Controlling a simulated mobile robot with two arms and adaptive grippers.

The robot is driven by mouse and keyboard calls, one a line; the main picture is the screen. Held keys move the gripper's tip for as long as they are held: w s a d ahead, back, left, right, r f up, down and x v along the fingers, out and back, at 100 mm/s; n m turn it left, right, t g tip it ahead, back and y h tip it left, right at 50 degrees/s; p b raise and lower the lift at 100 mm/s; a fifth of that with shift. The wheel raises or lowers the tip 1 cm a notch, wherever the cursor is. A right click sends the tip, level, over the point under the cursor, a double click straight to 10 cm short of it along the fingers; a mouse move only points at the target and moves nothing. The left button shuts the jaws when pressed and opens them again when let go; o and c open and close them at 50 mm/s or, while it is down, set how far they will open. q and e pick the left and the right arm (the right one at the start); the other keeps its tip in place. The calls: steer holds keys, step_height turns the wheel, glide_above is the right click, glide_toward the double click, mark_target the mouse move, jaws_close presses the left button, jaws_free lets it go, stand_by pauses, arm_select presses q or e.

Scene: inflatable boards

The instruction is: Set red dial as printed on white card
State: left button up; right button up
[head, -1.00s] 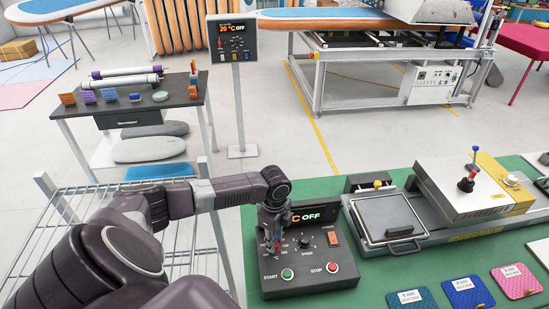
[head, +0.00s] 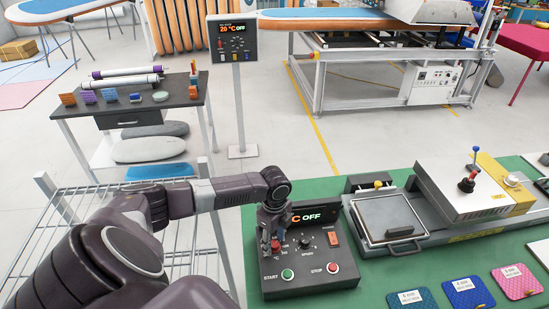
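The control box (head: 311,275) stands on the green bench top, with a display reading "C OFF", its left part hidden by my gripper. The red dial (head: 277,246) is at the left of its panel, partly covered. My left gripper (head: 270,243) points down right at the red dial; whether its fingers touch or grip it is too small to tell. A black speed knob (head: 305,241) is to the right. Small white labels (head: 409,297) with print too small to read sit on coloured pads; I cannot tell which is the white card. My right gripper is out of view.
A green start button (head: 287,274), a red stop button (head: 332,268) and an orange switch (head: 333,239) are on the same panel. A heat press (head: 390,217) stands to the right. Blue and pink pads (head: 470,291) lie at the front right.

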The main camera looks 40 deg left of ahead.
mark_target(274, 243)
arm_select(q)
step_height(274, 243, up, 12)
stand_by(0.6)
stand_by(0.5)
